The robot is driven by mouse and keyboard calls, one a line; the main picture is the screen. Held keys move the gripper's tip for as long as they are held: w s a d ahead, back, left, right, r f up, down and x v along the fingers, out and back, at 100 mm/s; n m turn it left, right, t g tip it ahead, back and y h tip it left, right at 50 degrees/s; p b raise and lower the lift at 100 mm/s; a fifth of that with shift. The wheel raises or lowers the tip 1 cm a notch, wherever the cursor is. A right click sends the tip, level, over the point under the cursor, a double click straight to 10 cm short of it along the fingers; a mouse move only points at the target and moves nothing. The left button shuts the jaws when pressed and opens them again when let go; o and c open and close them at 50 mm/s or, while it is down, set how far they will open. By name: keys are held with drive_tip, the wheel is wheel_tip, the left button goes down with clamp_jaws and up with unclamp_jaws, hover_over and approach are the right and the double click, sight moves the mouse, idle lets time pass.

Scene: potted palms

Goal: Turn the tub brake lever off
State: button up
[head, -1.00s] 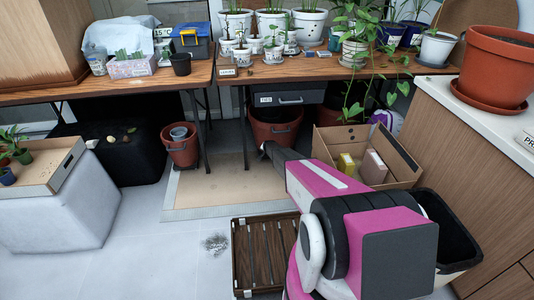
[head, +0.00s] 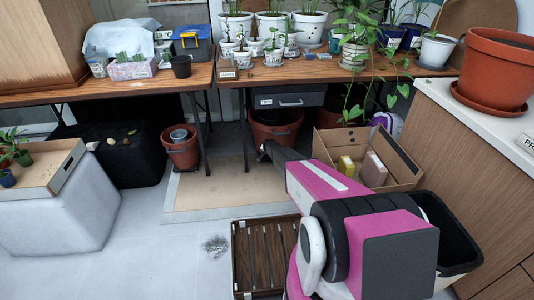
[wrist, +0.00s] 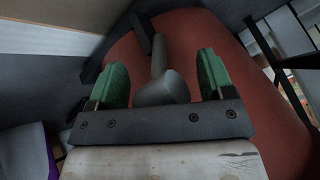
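The red-brown tub (head: 276,132) stands on the floor under the right table, below a grey drawer. It fills much of the wrist view (wrist: 200,35). The brake lever, a grey bar with a rounded end (wrist: 160,85), reaches from the tub side toward my gripper. My gripper (wrist: 161,72) has its two green fingers apart, one on each side of the lever. Gaps show between the lever and both fingers. In the head view my gripper (head: 264,150) is dark and small at the tub's front; the lever cannot be made out there.
A cardboard box (head: 400,166) with yellow and pink packs stands right of my arm. A slatted wooden crate (head: 265,255) lies on the floor below. A smaller red pot (head: 180,150) stands left of a table leg (head: 205,135). The table (head: 320,66) overhangs the tub.

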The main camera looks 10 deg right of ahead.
drive_tip(key=v, duration=1.1)
